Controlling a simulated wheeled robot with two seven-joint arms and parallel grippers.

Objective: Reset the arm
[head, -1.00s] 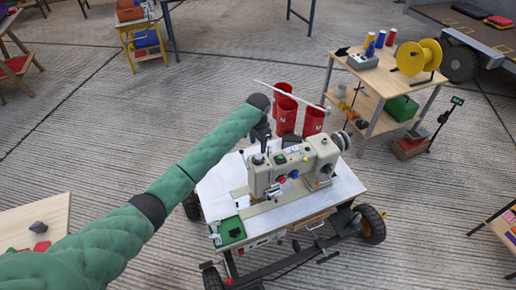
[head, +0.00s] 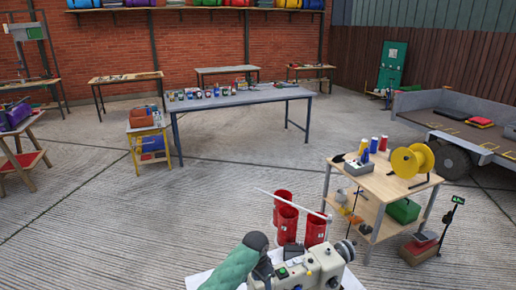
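My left arm, in a green quilted sleeve, comes in at the bottom of the head view and ends in a dark wrist. My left gripper (head: 264,271) is a small dark shape below that wrist, beside the left end of a beige sewing machine (head: 312,270). Its fingers are too small and too hidden to tell whether they are open or shut, or whether they touch the machine. My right arm and gripper are not in view.
The machine's white table (head: 200,281) is mostly cut off below. Red bins (head: 287,222) stand behind it. A wooden cart (head: 385,186) with a yellow reel (head: 409,161) is at right. A long grey table (head: 240,96) stands further back. Concrete floor is open at left.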

